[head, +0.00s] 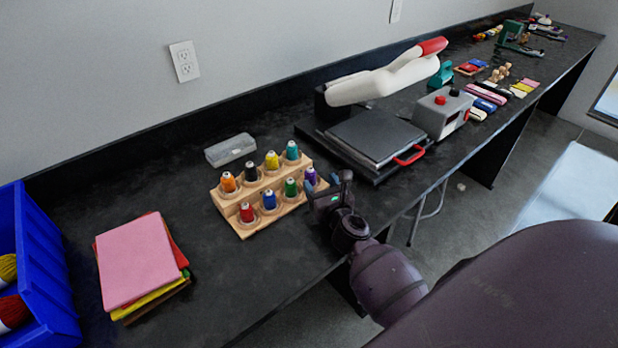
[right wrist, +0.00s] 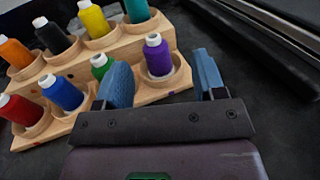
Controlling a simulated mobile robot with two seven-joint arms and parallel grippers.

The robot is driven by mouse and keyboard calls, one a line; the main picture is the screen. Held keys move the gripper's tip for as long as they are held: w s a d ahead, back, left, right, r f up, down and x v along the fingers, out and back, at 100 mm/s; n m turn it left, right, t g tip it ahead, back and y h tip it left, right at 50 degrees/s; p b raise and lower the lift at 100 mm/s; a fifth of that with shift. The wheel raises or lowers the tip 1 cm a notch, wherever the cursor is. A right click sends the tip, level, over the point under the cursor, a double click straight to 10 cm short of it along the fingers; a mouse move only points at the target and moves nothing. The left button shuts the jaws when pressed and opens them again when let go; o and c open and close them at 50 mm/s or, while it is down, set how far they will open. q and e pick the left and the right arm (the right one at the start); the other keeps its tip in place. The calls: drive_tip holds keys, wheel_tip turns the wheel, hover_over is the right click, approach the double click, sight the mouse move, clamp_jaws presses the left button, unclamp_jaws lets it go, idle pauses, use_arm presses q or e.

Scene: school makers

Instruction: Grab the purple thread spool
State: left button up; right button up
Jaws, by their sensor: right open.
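The purple thread spool (head: 311,177) stands upright at the right end of the front row of a wooden spool rack (head: 243,229). In the right wrist view the purple spool (right wrist: 158,56) sits in its round holder, just beyond and between the two blue fingers of my right gripper (right wrist: 163,82). The gripper is open and empty, with the left finger near the green spool (right wrist: 101,66). In the head view my right gripper (head: 326,188) is beside the rack's right end and partly hides it. My left gripper is not in view.
The rack also holds several other spools, including a blue one (head: 269,199). A heat press (head: 378,140) stands to the right. Felt sheets (head: 137,260) and a blue bin (head: 45,262) are at the left.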

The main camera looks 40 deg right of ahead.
sight(311, 173)
drive_tip(key=shift+a+b+x, duration=0.15)
drive_tip(key=shift+x, duration=1.3)
drive_tip(key=shift+a+b+x, duration=0.15)
drive_tip(key=shift+x, duration=1.3)
drive_tip(key=shift+w+r, duration=0.1)
drive_tip(key=shift+r, duration=0.05)
drive_tip(key=c, duration=1)
